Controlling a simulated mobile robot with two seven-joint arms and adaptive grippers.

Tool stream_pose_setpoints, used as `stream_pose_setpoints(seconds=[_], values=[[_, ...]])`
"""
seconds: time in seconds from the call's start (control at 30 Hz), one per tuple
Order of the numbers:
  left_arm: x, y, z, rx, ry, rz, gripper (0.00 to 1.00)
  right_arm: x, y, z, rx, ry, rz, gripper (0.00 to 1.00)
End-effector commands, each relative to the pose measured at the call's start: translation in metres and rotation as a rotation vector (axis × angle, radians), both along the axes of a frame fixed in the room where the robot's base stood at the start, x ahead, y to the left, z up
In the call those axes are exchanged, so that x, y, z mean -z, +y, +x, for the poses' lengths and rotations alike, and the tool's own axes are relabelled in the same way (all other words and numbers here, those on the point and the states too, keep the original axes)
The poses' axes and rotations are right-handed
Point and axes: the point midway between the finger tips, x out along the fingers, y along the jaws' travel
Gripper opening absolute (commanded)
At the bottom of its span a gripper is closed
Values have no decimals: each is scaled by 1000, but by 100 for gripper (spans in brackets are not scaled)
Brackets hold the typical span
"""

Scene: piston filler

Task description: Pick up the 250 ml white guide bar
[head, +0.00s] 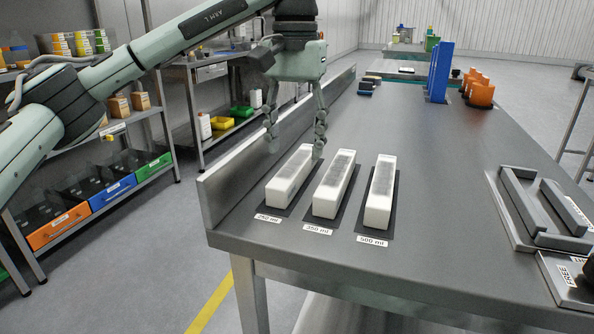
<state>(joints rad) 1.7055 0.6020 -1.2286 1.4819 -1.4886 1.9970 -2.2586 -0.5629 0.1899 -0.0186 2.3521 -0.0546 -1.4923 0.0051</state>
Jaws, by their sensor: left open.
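The white guide bar (286,180) on the left of a row of three lies lengthwise on a dark mat, with a tag at its near end that appears to read 250 ml. My left gripper (295,146) is open and empty, pointing down near the far end of this bar. Its fingers look spread to either side of the bar's far end, apparently above it; I cannot tell the exact height. The right fingertip shows near the far ends of the 250 ml and middle bars. My right gripper is not in view.
The 350 ml bar (333,186) and 500 ml bar (380,193) lie close on the right. A raised metal edge (245,165) runs along the table's left side. A grey frame fixture (543,215) sits at right. Blue uprights (440,72) and orange parts (481,92) stand farther back.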

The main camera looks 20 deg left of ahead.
Motion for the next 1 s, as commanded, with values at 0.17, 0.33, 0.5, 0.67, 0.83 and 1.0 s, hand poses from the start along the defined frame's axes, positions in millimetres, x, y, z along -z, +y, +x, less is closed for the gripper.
stream_pose_setpoints(seconds=[0.17,0.33,0.5,0.67,0.83,1.0], values=[[18,3,5,-1,2,1,53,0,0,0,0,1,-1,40],[44,4,8,0,1,0,53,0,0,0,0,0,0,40],[51,4,9,0,-2,0,53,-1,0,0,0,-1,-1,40],[51,4,9,0,-2,0,47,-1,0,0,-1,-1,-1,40],[50,3,9,0,-1,-1,26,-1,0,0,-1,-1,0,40],[50,3,9,0,-1,-1,5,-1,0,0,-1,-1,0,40]])
